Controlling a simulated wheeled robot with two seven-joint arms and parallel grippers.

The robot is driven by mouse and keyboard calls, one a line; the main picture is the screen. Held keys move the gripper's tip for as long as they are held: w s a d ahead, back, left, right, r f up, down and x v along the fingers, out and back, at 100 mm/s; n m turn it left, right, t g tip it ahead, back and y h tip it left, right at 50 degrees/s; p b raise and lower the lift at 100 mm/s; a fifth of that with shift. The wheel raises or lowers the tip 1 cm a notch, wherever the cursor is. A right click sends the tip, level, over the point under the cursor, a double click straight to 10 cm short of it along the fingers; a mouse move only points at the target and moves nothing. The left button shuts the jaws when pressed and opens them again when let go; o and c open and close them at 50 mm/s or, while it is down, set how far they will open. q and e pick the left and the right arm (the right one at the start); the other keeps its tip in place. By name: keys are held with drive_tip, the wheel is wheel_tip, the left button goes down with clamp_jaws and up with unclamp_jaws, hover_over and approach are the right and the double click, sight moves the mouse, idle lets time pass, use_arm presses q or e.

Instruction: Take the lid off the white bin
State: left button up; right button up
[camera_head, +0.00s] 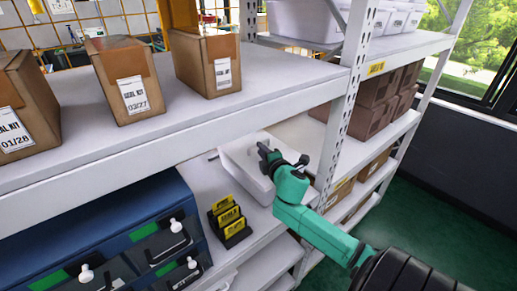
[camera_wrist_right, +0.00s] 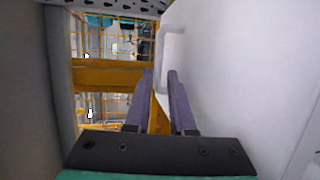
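The white bin (camera_head: 248,177) stands on the middle shelf, below the shelf of cardboard boxes. Its white lid (camera_head: 238,152) appears to be on top. My right gripper (camera_head: 265,152) is at the lid, its arm coming in from the lower right and covering part of the bin. In the right wrist view, the two dark fingers (camera_wrist_right: 160,72) are apart with a gap between them. A pale handle (camera_wrist_right: 172,30) on a large white surface (camera_wrist_right: 230,80) shows just beyond the fingertips. I cannot tell whether the fingers touch it. My left gripper is not in view.
A shelf upright (camera_head: 340,120) stands right of the bin. The upper shelf edge (camera_head: 200,133) passes above and left of it. A black holder with yellow cards (camera_head: 229,222) and a blue drawer cabinet (camera_head: 110,240) are to the front left.

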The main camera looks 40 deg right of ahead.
drive_tip(key=x, duration=0.2)
drive_tip(key=p+x, duration=0.1)
drive_tip(key=x, duration=0.1)
drive_tip(key=shift+r, duration=0.2)
drive_tip(key=shift+w+f, duration=0.1)
drive_tip(key=shift+w, duration=0.3)
drive_tip(key=shift+w+f, duration=0.15)
drive_tip(key=shift+d, duration=0.1)
drive_tip(key=shift+c, duration=1.2)
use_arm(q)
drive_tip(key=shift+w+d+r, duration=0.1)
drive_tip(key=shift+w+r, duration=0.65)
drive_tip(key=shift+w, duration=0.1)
use_arm(e)
clamp_jaws()
use_arm(q)
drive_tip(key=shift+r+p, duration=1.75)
drive_tip(key=shift+p, duration=0.1)
use_arm(e)
wheel_tip(320, 180, up, 13)
